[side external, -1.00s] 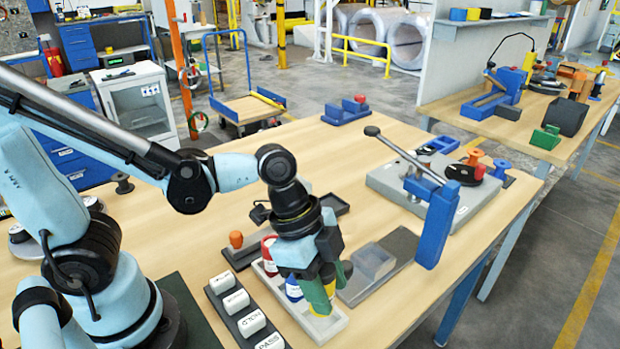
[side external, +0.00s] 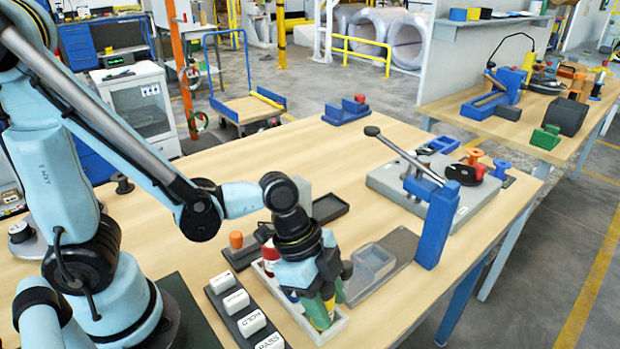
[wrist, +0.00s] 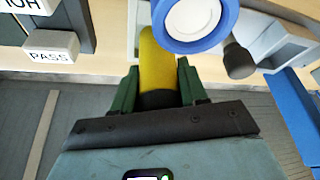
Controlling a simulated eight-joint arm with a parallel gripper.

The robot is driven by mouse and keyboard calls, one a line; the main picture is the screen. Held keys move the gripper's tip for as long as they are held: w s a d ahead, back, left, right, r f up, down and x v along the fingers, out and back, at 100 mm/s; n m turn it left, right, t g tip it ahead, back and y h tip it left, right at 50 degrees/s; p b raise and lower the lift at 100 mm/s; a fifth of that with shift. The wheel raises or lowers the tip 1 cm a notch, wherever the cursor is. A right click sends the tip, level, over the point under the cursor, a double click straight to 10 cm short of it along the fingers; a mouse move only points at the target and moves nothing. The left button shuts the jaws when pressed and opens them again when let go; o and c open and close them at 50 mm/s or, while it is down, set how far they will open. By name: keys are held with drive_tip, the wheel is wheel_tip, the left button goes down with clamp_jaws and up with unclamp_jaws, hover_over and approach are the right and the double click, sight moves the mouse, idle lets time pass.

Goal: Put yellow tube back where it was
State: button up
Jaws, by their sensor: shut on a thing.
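My gripper (side external: 322,308) is low over the near end of the white tray (side external: 342,325), with its green fingers pointing down. In the wrist view the fingers (wrist: 158,88) are shut on the yellow tube (wrist: 158,58), one on each side. The side view shows only a sliver of yellow between the fingers, and whether the tube's lower end touches the tray floor is hidden. A tube with a blue rim and white centre (wrist: 193,18) stands right beside the yellow tube in the wrist view. A red tube (side external: 270,250) stands at the tray's far end.
A dark strip with white labelled blocks (side external: 236,301) lies left of the tray. A clear box (side external: 372,262) on a grey plate stands to its right, and a blue lever post (side external: 437,225) farther right. An orange-knobbed piece (side external: 236,240) is behind. The table's near edge is close.

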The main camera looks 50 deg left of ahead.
drive_tip(key=shift+f, duration=0.15)
drive_tip(key=o, duration=1.1)
drive_tip(key=shift+r, duration=0.2)
drive_tip(key=shift+v, duration=5.85)
drive_tip(key=shift+w+a+f+n+t+y, duration=0.1)
drive_tip(key=shift+w+a+n+t+y, duration=0.75)
drive_tip(key=shift+a+n, duration=1.25)
drive_tip(key=shift+w+a+f+n+t+y, duration=0.1)
drive_tip(key=shift+w+a+n+t+y, duration=0.7)
drive_tip(key=shift+a+n, duration=1.3)
drive_tip(key=shift+w+a+n+t+y, duration=0.55)
drive_tip(key=shift+a+n+t, duration=0.75)
drive_tip(key=shift+n, duration=1.3)
drive_tip(key=shift+w+a+g, duration=0.1)
drive_tip(key=shift+a+g, duration=0.1)
drive_tip(key=shift+g, duration=0.05)
